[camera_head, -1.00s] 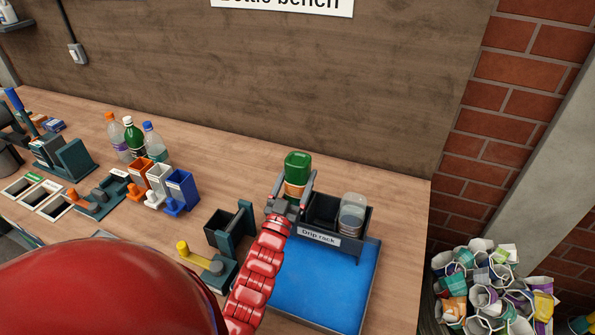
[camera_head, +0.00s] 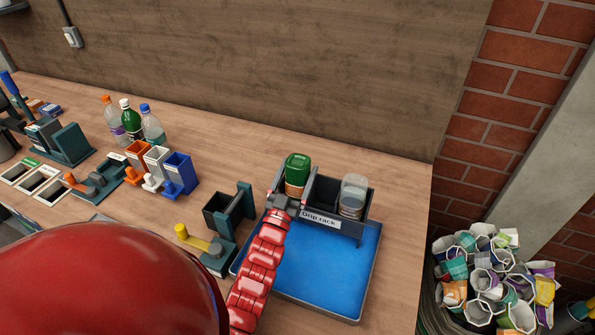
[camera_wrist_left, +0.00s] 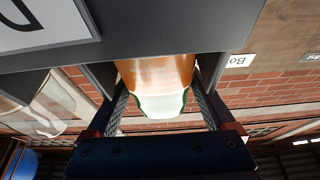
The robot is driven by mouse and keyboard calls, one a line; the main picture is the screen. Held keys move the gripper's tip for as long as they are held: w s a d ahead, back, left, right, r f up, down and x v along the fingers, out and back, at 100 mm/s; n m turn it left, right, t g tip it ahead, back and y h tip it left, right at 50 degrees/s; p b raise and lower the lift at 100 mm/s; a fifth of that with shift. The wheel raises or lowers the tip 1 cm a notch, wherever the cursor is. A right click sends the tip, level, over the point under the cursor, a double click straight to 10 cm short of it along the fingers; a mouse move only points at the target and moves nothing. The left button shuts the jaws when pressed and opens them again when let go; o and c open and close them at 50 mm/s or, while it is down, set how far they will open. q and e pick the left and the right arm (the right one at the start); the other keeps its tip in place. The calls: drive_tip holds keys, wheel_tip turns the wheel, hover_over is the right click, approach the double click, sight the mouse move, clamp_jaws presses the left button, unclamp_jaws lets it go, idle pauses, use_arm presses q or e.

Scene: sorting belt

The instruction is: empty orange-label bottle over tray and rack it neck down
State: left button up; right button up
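The green bottle with an orange label (camera_head: 297,174) stands upright, base up, at the left place of the drip rack (camera_head: 318,219). Its lower part is hidden behind the rack and gripper. My left gripper (camera_head: 294,188) reaches it from the front, a finger on each side. In the left wrist view, the fingers (camera_wrist_left: 160,95) close on the sides of the orange-labelled bottle (camera_wrist_left: 160,75), between dark rack walls. The blue tray (camera_head: 325,275) lies under and in front of the rack. My right gripper is not in view.
A clear container (camera_head: 353,195) sits in the rack's right place. Left of the tray stand a dark holder with a yellow knob (camera_head: 181,231) and orange, white and blue bins (camera_head: 178,172). Three capped bottles (camera_head: 131,122) stand farther back. A basket of crumpled cups (camera_head: 490,280) is at right.

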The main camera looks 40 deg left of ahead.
use_arm(q)
drive_tip(key=shift+o, duration=0.6)
drive_tip(key=shift+s+f, duration=0.1)
drive_tip(key=shift+s, duration=0.05)
drive_tip(key=b+v, duration=0.2)
drive_tip(key=v, duration=0.9)
drive_tip(key=shift+s+d+f+b, duration=0.15)
drive_tip(key=shift+s+b, duration=0.1)
drive_tip(key=shift+b, duration=0.05)
